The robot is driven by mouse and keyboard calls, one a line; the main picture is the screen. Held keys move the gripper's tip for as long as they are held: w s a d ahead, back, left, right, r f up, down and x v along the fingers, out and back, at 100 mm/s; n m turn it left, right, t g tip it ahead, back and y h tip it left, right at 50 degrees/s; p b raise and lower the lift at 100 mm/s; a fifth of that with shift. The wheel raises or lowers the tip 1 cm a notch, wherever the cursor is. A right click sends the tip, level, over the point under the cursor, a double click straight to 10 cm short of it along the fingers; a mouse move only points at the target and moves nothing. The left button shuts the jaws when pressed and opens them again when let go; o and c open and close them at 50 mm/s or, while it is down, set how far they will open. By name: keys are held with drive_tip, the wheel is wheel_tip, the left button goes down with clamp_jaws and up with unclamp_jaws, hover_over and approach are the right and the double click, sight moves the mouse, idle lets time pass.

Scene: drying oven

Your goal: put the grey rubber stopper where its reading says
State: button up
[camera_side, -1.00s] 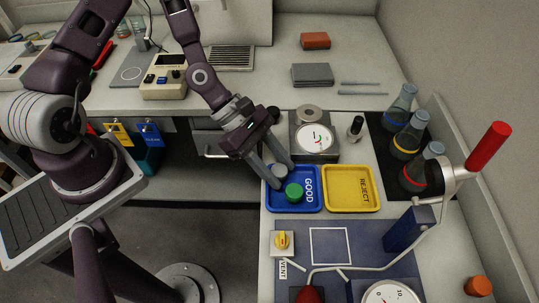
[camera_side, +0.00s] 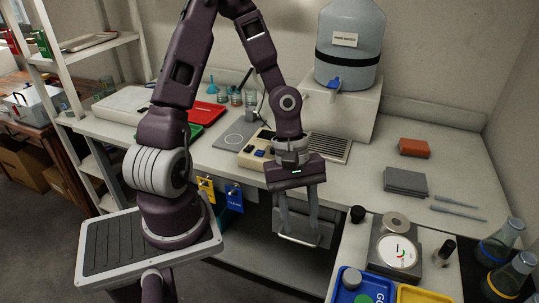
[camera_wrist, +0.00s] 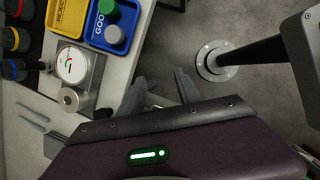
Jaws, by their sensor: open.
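The grey rubber stopper (camera_side: 351,278) sits in the blue tray marked GOOD (camera_side: 339,296), beside a green stopper (camera_side: 362,299). In the wrist view the grey stopper (camera_wrist: 115,34) and the green one (camera_wrist: 107,8) lie together in the blue tray (camera_wrist: 128,38). A round dial (camera_side: 397,251) with green and red marks is on a grey tester behind the trays; its exact reading is too small to tell. My gripper (camera_side: 298,222) is open and empty, pointing down in front of the bench, left of the trays. Its fingers show apart in the wrist view (camera_wrist: 160,80).
The yellow REJECT tray (camera_side: 419,297) is right of the blue one. Flasks (camera_side: 502,240) stand at the right. A black knob (camera_side: 357,214) and a small dark cylinder (camera_side: 445,251) flank the tester. A large blue-grey bottle (camera_side: 350,45) stands behind.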

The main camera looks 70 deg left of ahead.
drive_tip(key=s+a+r+m+t+y, duration=0.2)
drive_tip(key=a+r+m+y, duration=0.35)
drive_tip(key=r+m, duration=0.35)
drive_tip(key=s+d+r+m+t, duration=0.1)
drive_tip(key=s+d+r+m, duration=0.1)
drive_tip(key=r, duration=0.3)
drive_tip(key=s+d+r+m+t+h, duration=0.1)
drive_tip(key=s+r+m+t, duration=0.1)
drive_tip(key=s+r+m, duration=0.2)
drive_tip(key=shift+s+d+r+t, duration=0.3)
drive_tip(key=shift+s+d+r, duration=0.15)
drive_tip(key=shift+r, duration=0.4)
drive_tip(key=shift+a, duration=0.1)
